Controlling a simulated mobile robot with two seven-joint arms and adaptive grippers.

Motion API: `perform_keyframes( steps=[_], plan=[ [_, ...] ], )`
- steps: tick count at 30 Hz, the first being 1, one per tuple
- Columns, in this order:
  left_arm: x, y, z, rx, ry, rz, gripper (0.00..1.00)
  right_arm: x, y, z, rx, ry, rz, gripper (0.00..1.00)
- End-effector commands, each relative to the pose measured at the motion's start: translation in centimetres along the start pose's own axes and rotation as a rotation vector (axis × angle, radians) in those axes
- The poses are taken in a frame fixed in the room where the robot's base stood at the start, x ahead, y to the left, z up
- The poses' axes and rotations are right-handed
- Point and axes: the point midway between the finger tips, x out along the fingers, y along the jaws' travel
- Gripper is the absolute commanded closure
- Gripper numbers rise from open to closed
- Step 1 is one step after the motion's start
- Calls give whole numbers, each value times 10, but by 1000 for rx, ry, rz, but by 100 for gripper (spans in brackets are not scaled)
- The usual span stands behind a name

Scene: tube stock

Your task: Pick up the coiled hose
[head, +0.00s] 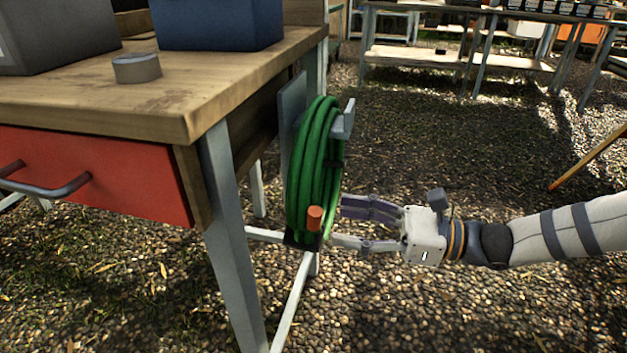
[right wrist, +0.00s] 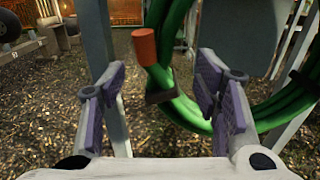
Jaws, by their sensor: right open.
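The coiled green hose (head: 318,170) hangs on a grey bracket (head: 345,120) at the side of the workbench. It has an orange end piece (head: 314,217) low on its near side. My right gripper (head: 342,222) is open beside the lower part of the coil, coming from the right. In the right wrist view the hose (right wrist: 285,105) runs behind and past the right finger, and the orange end (right wrist: 145,46) shows beyond the gap between the fingers (right wrist: 165,105). The gap looks empty. My left gripper is not in view.
The wooden workbench (head: 120,100) with a red drawer (head: 90,170) and grey legs stands to the left. A grey tape roll (head: 137,68) and a blue box (head: 218,24) are on top. Gravel ground is open to the right. Another table (head: 460,62) stands behind.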

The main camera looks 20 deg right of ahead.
Motion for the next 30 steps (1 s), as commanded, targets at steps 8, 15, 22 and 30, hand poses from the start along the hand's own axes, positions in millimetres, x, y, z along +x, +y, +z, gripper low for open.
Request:
perform_keyframes(
  steps=[8, 15, 22, 30],
  plan=[
    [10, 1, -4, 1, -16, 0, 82, 44, 4, -6, 3, 5, 6, 43],
    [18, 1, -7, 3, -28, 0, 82, 82, 6, -7, 1, 6, 4, 43],
    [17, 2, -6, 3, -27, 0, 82, 83, 5, -5, 0, 6, 3, 46],
    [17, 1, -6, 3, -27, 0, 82, 82, 5, -6, 0, 6, 3, 100]
  ],
)
